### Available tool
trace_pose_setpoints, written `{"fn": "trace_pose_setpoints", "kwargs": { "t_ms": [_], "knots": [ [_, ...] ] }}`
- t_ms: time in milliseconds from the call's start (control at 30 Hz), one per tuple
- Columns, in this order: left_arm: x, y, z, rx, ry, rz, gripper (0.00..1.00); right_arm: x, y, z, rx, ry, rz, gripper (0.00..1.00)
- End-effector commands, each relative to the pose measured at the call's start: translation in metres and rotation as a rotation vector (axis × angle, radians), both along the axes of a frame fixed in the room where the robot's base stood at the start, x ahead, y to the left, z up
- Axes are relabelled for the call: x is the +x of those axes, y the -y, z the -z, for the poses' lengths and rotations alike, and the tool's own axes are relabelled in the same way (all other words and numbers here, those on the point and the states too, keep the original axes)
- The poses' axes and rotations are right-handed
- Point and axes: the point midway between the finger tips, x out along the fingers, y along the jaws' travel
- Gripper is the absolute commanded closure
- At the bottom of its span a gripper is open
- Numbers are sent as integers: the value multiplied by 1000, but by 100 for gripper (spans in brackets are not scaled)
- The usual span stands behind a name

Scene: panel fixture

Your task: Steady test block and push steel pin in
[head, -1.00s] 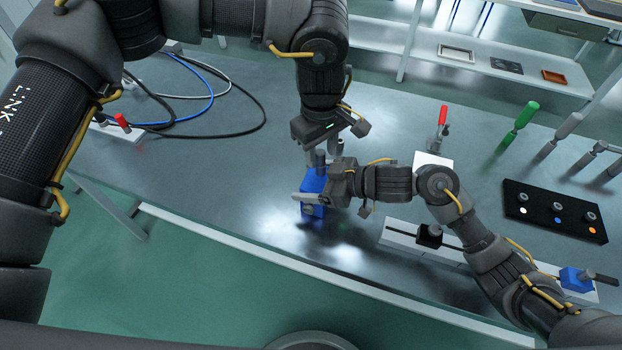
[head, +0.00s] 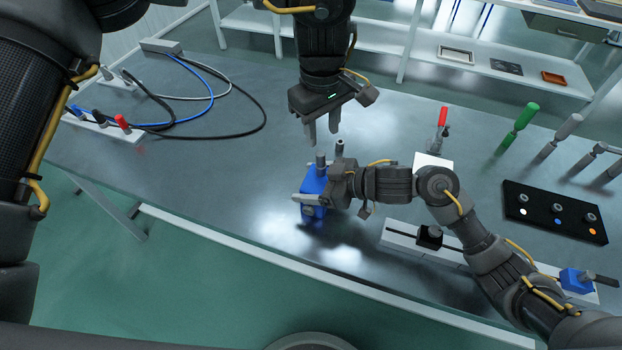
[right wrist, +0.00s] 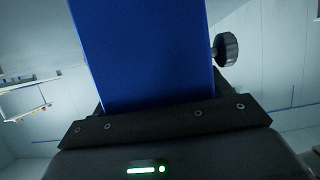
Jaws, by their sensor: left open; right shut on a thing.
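The blue test block (head: 314,182) stands on the grey table. My right gripper (head: 322,199) is shut on it from the right, with a finger across its near side. Two grey upright pieces show at the block's top, a thicker one (head: 320,159) and a thinner one (head: 339,147); I cannot tell which is the steel pin or how deep it sits. My left gripper (head: 322,132) is open and empty, fingers pointing down, just above and behind these pieces. In the right wrist view the blue block (right wrist: 145,50) rises from my gripper, with a dark knob (right wrist: 226,49) at its right.
A white rail with a black slider (head: 429,236) lies to the right. A black panel with knobs (head: 555,212), a red-handled clamp (head: 442,118) and a green-handled tool (head: 520,122) are farther right. Cables (head: 210,95) loop at the left.

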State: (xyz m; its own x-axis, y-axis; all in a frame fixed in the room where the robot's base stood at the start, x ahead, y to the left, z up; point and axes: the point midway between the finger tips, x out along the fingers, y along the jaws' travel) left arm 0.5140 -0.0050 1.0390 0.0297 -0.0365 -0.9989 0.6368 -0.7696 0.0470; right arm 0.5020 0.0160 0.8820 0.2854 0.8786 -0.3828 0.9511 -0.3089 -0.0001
Motion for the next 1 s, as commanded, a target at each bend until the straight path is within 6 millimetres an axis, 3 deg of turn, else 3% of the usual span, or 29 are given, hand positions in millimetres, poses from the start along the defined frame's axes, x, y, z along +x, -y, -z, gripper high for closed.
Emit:
{"fn": "trace_pose_setpoints", "kwargs": {
  "t_ms": [67, 100, 233, 567, 1000],
  "knots": [
    [0, 0, 0, 0, 0, 0, 60, 0, 0, 0, 0, 0, 1, 67],
    [0, 0, 0, 0, 0, 0, 60, 0, 0, 0, 0, 0, 1, 19],
    [0, 0, 0, 0, 0, 0, 60, 0, 0, 0, 0, 0, 1, 2],
    [0, 0, 0, 0, 0, 0, 60, -1, 5, -2, -1, 1, 1, 0],
    [0, 0, 0, 0, 0, 0, 60, -24, 78, -33, -3, 2, 2, 0]
  ]
}}
